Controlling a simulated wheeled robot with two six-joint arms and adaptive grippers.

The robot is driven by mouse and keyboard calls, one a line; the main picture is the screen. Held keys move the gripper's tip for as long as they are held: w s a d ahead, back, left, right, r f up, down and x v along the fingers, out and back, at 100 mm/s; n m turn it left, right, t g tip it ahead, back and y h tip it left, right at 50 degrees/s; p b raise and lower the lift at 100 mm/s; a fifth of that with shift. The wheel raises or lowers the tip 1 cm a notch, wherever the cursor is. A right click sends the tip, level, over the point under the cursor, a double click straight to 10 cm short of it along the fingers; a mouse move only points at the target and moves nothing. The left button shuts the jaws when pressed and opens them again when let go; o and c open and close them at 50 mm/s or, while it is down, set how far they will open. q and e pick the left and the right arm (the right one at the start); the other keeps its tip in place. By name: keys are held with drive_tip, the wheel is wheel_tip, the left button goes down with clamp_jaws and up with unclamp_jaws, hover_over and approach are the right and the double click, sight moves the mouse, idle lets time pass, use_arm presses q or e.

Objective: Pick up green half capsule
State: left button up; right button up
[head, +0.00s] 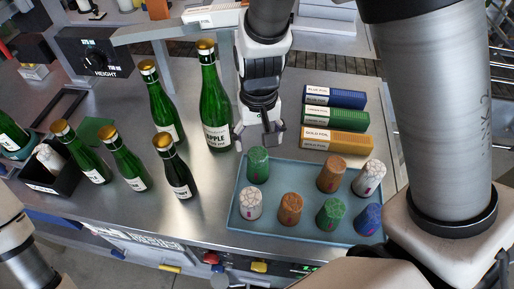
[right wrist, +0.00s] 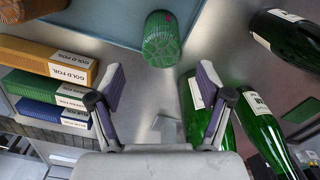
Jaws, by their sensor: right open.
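Two green half capsules stand on the blue tray (head: 276,235). One green half capsule (head: 258,164) is at the tray's back left, and the other green half capsule (head: 330,214) is at the front middle. My right gripper (head: 260,143) is open and empty, just behind the back-left one. In the right wrist view that green half capsule (right wrist: 162,38) lies ahead of and between the open fingers (right wrist: 163,82), apart from them. My left gripper is not in view; only part of my left arm shows at the lower left.
White crackled (head: 250,204), brown (head: 331,174) and blue (head: 368,219) capsules share the tray. Blue, green and gold foil boxes (head: 337,141) lie behind it. Several green bottles stand left, one tall bottle (head: 215,105) close beside my right gripper. A height control box (head: 93,52) is at back left.

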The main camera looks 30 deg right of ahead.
wheel_tip(320, 180, down, 6)
drive_tip(key=shift+a+r+p, duration=0.15)
drive_tip(key=shift+r+p, duration=0.05)
drive_tip(key=shift+p, duration=0.2)
drive_tip(key=shift+s+r, duration=0.25)
drive_tip(key=shift+s, duration=0.25)
drive_tip(key=c, duration=0.4)
drive_tip(key=shift+s+a, duration=0.1)
drive_tip(key=c, duration=0.4)
drive_tip(key=shift+o, duration=0.2)
drive_tip(key=shift+w+f, duration=0.1)
drive_tip(key=shift+w, duration=0.2)
wheel_tip(320, 180, up, 10)
drive_tip(key=shift+s+r, duration=0.1)
